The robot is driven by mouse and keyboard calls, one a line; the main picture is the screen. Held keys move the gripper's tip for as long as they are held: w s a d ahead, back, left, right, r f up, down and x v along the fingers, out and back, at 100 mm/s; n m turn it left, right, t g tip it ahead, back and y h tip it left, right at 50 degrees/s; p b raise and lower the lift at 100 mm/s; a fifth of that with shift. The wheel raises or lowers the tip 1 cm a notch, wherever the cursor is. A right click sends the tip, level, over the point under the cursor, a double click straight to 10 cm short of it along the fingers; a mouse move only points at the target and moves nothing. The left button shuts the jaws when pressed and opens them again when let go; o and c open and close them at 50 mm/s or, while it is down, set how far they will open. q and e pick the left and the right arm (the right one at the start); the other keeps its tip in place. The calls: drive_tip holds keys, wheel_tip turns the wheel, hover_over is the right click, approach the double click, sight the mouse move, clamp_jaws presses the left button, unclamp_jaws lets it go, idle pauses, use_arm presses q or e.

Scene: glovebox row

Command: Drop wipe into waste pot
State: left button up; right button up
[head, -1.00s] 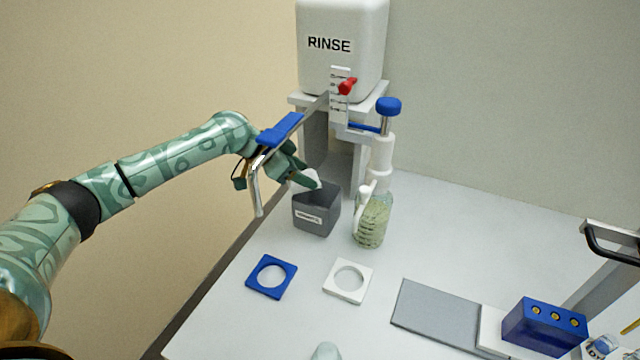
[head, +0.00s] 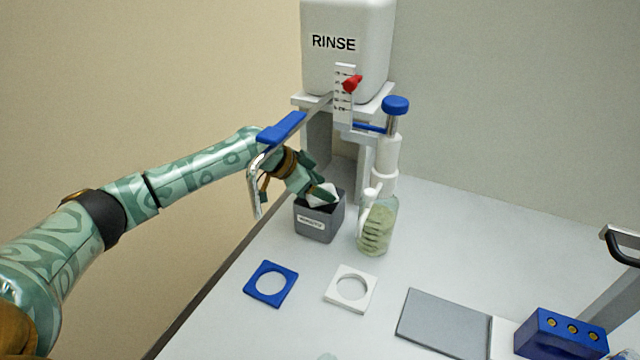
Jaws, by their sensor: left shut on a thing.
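The waste pot (head: 318,226) is a grey square pot with a small white label, standing on the white bench below the rinse tank. My left gripper (head: 325,195) is over the pot's opening, shut on the white wipe (head: 319,199). The wipe shows between the fingers at the level of the pot's rim; its lower part and the pot's inside are hidden. My right gripper does not show.
A white RINSE tank (head: 345,55) stands on a stand behind the pot. A lever with a blue grip (head: 282,131) reaches over my left wrist. A jar with green contents (head: 377,232) stands right of the pot. Blue (head: 270,299) and white (head: 351,308) ring plates lie in front.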

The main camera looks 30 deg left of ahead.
use_arm(q)
drive_tip(key=o, duration=1)
drive_tip(key=shift+r, duration=0.15)
drive_tip(key=p+v, duration=0.4)
drive_tip(key=v, duration=0.8)
drive_tip(key=shift+r, duration=0.2)
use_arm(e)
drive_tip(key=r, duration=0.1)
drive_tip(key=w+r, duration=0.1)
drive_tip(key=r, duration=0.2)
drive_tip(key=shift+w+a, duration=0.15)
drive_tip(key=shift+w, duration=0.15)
use_arm(q)
drive_tip(key=shift+s, duration=0.1)
